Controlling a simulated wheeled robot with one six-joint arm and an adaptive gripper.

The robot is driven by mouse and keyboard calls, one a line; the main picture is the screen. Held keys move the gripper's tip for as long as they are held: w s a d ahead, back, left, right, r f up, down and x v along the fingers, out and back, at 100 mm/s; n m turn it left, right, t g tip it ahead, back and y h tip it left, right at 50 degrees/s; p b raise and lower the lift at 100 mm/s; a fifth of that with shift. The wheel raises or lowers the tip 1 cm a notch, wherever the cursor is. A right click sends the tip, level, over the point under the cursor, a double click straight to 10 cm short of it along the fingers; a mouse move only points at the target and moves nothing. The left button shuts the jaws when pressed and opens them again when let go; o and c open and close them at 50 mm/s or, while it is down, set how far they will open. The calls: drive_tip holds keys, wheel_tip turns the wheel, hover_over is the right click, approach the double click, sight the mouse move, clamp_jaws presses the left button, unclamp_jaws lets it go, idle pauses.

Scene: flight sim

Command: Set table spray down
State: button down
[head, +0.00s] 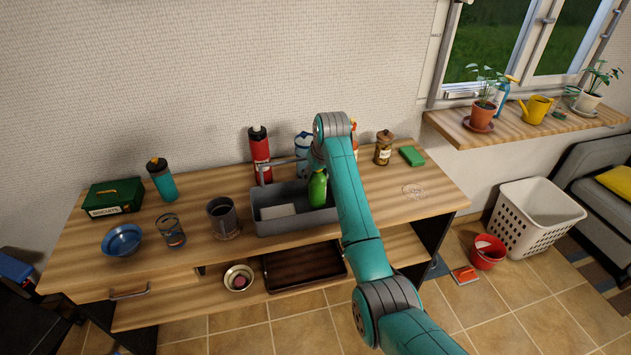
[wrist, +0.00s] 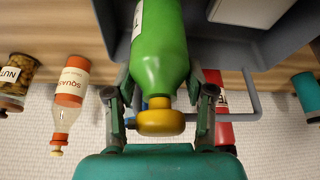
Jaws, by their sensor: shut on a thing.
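A green bottle with a white label (wrist: 160,45) and a yellow cap (wrist: 160,118) stands between the fingers of my gripper (wrist: 161,92) in the wrist view. My gripper is shut on it near its neck. In the head view the green bottle (head: 317,188) looks about upright at the right end of the grey caddy (head: 285,226) on the wooden table (head: 395,208). I cannot tell whether its base touches the caddy floor. My arm hides the caddy's right end and most of the gripper there.
A red bottle (head: 260,155) and a blue-and-white bottle (head: 303,145) stand behind the caddy. A dark mug (head: 222,216) is left of it. A brown jar (head: 383,150) and green sponge (head: 411,156) are at right. The table's right front is clear around a pale round mark (head: 413,191).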

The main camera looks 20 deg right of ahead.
drive_tip(key=shift+f, duration=1.1)
drive_tip(key=shift+f, duration=0.1)
drive_tip(key=shift+c, duration=2.1)
unclamp_jaws()
drive_tip(key=v, duration=1.2)
